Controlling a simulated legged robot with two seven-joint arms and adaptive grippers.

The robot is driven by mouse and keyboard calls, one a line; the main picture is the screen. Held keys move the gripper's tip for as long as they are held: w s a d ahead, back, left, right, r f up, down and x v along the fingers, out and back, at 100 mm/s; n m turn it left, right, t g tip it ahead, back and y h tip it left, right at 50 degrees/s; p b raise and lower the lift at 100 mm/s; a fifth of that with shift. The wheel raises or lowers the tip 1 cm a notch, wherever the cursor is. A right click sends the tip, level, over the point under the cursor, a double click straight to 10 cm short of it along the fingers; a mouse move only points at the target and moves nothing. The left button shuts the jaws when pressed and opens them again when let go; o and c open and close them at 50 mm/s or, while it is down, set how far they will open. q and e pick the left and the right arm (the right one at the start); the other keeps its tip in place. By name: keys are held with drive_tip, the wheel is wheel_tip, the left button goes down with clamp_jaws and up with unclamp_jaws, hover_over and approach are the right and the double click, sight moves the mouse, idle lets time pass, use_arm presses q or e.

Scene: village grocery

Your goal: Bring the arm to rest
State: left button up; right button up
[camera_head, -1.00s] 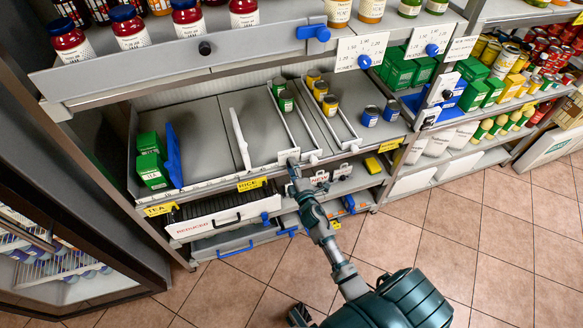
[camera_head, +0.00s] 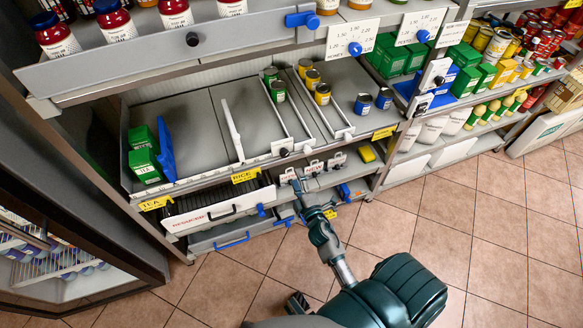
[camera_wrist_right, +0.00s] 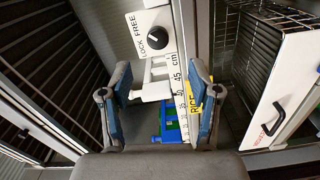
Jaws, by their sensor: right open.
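My right gripper (camera_head: 297,186) is in front of the shelf unit, by the small tags below the front edge of the middle shelf (camera_head: 215,172). My right arm reaches up to it from the bottom of the head view. In the right wrist view the gripper (camera_wrist_right: 160,98) is open, its two blue-padded fingers wide apart with nothing held. Beyond them show a white part with a black "LOCK FREE" knob (camera_wrist_right: 157,38) and a centimetre scale (camera_wrist_right: 181,75). I cannot make out my left gripper.
The middle shelf holds green boxes (camera_head: 144,166), a blue divider (camera_head: 166,150), green and yellow cans (camera_head: 322,94) and blue cans (camera_head: 362,104). Below are a white-fronted drawer (camera_head: 208,216) and a blue handle (camera_head: 231,241). A glass-fronted cabinet (camera_head: 75,240) stands left. The tiled floor (camera_head: 450,230) is open at right.

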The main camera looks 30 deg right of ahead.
use_arm(q)
drive_tip(key=shift+d, duration=0.1)
use_arm(e)
drive_tip(key=shift+s, duration=1)
drive_tip(key=shift+a+f, duration=0.1)
